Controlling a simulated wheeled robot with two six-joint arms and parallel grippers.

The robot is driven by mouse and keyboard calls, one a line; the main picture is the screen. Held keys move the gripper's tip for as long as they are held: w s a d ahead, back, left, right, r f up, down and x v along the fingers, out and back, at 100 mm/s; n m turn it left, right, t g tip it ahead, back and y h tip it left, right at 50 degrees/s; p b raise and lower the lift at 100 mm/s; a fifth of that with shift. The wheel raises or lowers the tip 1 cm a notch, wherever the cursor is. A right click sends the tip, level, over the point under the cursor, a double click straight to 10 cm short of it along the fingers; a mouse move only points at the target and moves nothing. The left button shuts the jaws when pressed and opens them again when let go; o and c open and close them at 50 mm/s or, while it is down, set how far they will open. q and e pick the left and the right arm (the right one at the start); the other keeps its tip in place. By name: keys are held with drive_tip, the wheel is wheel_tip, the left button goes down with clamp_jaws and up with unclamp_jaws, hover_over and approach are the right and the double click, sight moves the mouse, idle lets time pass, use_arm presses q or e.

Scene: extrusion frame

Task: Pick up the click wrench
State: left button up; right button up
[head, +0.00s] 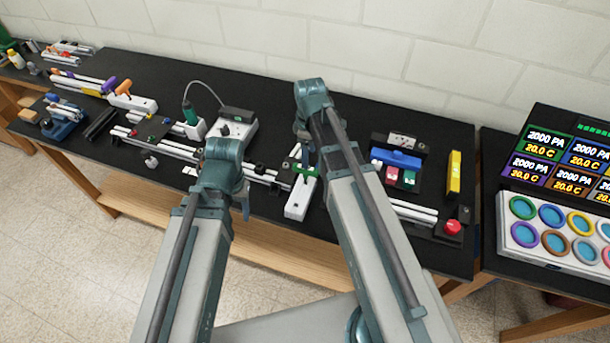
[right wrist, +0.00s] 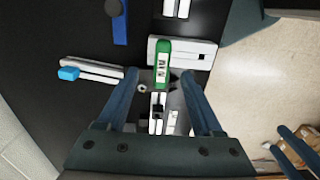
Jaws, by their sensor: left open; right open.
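A green-handled tool (right wrist: 162,62), which looks like the click wrench, lies across a white slotted block (right wrist: 200,55) in the right wrist view. In the head view its green part (head: 308,171) shows just below my right gripper (head: 304,158), at the back end of the white block (head: 298,204). My right gripper is open, with its fingers on either side of the tool's lower end in its wrist view (right wrist: 159,76). I cannot tell whether they touch it. My left gripper (head: 243,208) is open and empty, over the front table edge. My arms hide part of the bench.
White rails (head: 160,146) run along the black bench. A corded green-handled driver (head: 190,114) stands by a white control box (head: 240,128). A blue fixture (head: 397,158), yellow level (head: 454,172) and red button (head: 453,227) are to the right.

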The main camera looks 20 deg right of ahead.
sight(305, 174)
wheel_tip(305, 174, down, 5)
drive_tip(key=b, duration=0.4)
drive_tip(key=shift+f, duration=0.15)
drive_tip(key=f+b, duration=0.2)
drive_tip(key=a+f+b, duration=0.1)
drive_tip(key=f+b, duration=0.1)
drive_tip(key=shift+w+f, duration=0.1)
drive_tip(key=shift+f+b, duration=0.5)
drive_tip(key=shift+b, duration=0.15)
drive_tip(key=shift+r, duration=0.1)
drive_tip(key=shift+c, duration=0.3)
clamp_jaws()
